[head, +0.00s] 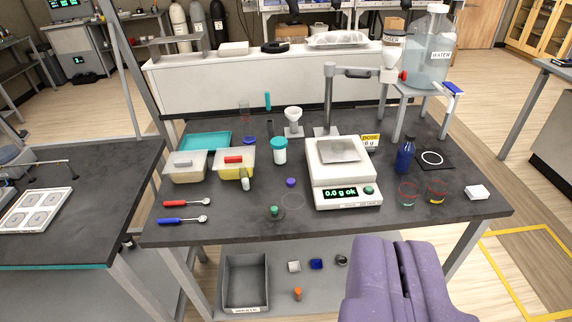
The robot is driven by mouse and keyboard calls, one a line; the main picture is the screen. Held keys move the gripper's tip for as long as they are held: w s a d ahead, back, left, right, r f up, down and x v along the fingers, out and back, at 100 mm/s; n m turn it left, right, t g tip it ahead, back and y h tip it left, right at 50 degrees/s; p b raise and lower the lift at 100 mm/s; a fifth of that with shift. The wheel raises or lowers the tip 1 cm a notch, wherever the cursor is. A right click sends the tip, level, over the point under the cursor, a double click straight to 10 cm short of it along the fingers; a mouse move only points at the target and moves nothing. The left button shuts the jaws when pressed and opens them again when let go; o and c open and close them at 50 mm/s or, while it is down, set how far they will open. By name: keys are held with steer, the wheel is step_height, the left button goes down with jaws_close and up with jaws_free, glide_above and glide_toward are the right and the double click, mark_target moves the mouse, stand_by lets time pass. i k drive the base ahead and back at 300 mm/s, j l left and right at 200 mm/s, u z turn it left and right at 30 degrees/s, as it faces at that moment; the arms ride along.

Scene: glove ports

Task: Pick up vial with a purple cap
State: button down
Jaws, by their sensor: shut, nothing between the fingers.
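A small vial with a purple cap (291,182) stands on the dark bench in the head view, left of the scale. I see mostly its cap from above; its body is hardly visible. My gripper (394,243) is the purple shape at the bottom right. Its two fingers are together with nothing between them. It is in front of the bench's near edge in the picture, to the right of and below the vial, and apart from it.
A scale (345,190) reading 0.0 g stands right of the vial. A green-capped vial (274,211), a teal-lidded jar (279,150) and tubs (185,174) are nearby. A blue bottle (405,155) and glass dishes (408,194) are at right. A grey bin (226,285) sits below.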

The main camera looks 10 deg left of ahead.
mark_target(245, 181)
steer(key=i+j, duration=0.2)
steer(key=j, duration=0.15)
steer(key=i+j, duration=0.2)
steer(key=j, duration=0.15)
steer(key=i+j+z, duration=0.1)
steer(key=i+j, duration=0.35)
steer(key=j, duration=0.3)
steer(key=i+j, duration=0.2)
steer(key=j, duration=0.15)
steer(key=i+j+z, duration=0.1)
steer(key=j, duration=0.3)
steer(key=i+j, duration=0.25)
steer(key=j+z, duration=0.05)
steer(key=j, duration=0.05)
